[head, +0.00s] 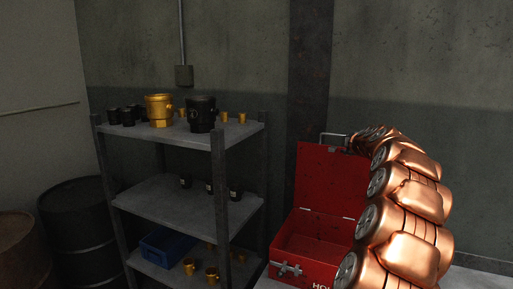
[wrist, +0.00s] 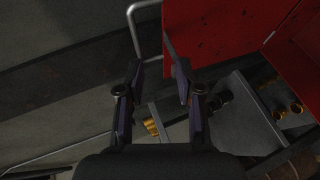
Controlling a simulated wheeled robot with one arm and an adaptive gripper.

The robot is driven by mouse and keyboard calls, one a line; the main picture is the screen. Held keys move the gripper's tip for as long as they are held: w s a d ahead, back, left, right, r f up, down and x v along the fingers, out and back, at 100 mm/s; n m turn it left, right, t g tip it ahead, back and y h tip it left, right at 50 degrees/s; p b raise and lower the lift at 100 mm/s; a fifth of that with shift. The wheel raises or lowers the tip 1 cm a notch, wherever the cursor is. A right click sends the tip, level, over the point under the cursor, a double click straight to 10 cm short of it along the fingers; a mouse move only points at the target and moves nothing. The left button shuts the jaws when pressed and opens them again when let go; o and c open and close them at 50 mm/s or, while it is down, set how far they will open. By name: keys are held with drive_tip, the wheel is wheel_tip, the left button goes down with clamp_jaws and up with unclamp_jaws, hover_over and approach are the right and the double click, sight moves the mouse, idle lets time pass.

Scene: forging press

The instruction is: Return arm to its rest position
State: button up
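My copper-coloured arm (head: 405,205) rises on the right of the head view and bends at its top toward the red toolbox. My gripper (wrist: 160,76) shows in the wrist view with its two dark fingers apart and nothing seen between them. In the head view the gripper is dark and mostly hidden near the lid's top right corner. The red toolbox (head: 312,238) has its lid (head: 322,180) standing open. The lid's metal handle (head: 333,136) shows in the wrist view (wrist: 132,30) just beyond the left finger; I cannot tell if they touch.
A grey shelf rack (head: 165,203) stands left of the toolbox. Its top holds a gold cup (head: 159,108), a black cup (head: 201,113) and several smaller ones. A blue bin (head: 166,246) sits low on it. Dark barrels (head: 78,230) stand far left. A wall is behind.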

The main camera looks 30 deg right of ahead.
drive_tip(key=w+a+f+y, duration=0.2)
drive_tip(key=w+a+y, duration=0.1)
drive_tip(key=a, duration=0.8)
drive_tip(key=w+a+f+y, duration=0.2)
drive_tip(key=w+a+y, duration=0.15)
drive_tip(key=a, duration=0.75)
drive_tip(key=s+a+f+m+g+y, duration=0.1)
drive_tip(key=s+a+f, duration=0.1)
drive_tip(key=a, duration=0.6)
drive_tip(key=s+a+f+g+y, duration=0.1)
drive_tip(key=a+f+g, duration=0.1)
drive_tip(key=a, duration=0.6)
drive_tip(key=s+a+f+m+g+y, duration=0.1)
drive_tip(key=s+a+f, duration=0.15)
drive_tip(key=a, duration=0.55)
drive_tip(key=s+a+f+m+g+b, duration=0.15)
drive_tip(key=s+a+f+g, duration=0.4)
drive_tip(key=s+a, duration=0.75)
drive_tip(key=s+f+m+g, duration=0.2)
drive_tip(key=s+f, duration=0.2)
drive_tip(key=s, duration=0.7)
drive_tip(key=s+a+f+m+g+h, duration=0.1)
drive_tip(key=s+f+m, duration=0.2)
drive_tip(key=s, duration=0.8)
wheel_tip(320, 180, down, 2)
drive_tip(key=shift+s+a+m+g, duration=0.15)
drive_tip(key=shift+s+m+g, duration=0.1)
drive_tip(key=shift+m+g, duration=0.1)
